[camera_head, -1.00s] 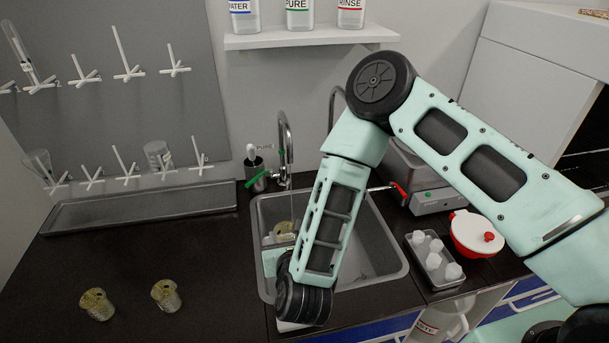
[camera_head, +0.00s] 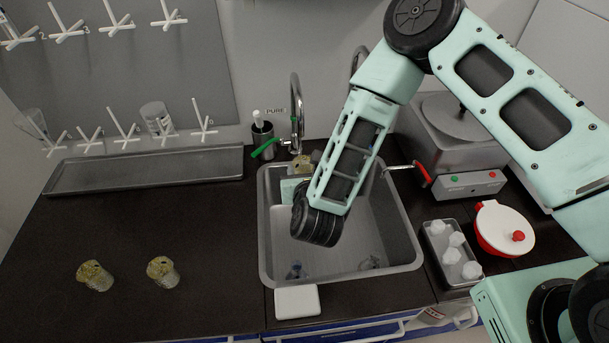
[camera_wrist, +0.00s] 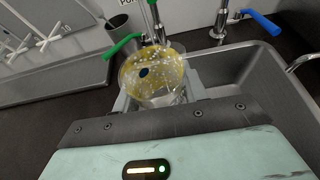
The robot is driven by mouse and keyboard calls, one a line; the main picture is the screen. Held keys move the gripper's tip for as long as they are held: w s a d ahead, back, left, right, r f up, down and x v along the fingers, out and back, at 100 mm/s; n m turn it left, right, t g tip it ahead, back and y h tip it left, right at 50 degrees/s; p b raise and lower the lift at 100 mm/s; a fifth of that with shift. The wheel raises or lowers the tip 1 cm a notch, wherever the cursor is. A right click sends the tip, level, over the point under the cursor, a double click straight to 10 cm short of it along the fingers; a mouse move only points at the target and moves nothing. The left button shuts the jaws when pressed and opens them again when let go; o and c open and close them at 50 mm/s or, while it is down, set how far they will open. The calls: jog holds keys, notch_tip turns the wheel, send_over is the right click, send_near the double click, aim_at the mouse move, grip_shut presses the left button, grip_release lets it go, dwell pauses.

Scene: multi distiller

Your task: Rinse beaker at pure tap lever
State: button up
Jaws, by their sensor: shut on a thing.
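The beaker in my gripper is clear with speckled yellow-brown residue; it fills the middle of the wrist view (camera_wrist: 153,75). It shows in the head view (camera_head: 303,163) at the sink's back edge, partly hidden by my arm. My gripper (camera_wrist: 160,96) is shut on it. The pure tap (camera_head: 296,115) rises just behind the beaker. Its green lever (camera_head: 265,148) points left; it also shows in the wrist view (camera_wrist: 123,46), above and left of the beaker. I cannot tell whether water runs.
The metal sink (camera_head: 375,245) lies below my arm. Two more stained beakers stand on the left counter (camera_head: 95,276) (camera_head: 162,272). A drying rack (camera_head: 120,130) hangs above a long tray (camera_head: 150,172).

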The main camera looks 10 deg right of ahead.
jog(key=shift+w+p, duration=0.3)
jog(key=shift+w, duration=2.65)
jog(key=shift+s+b, duration=0.1)
jog(key=shift+b, duration=0.2)
dwell(0.3)
jog(key=shift+s+b, duration=0.4)
jog(key=shift+s, duration=3.1)
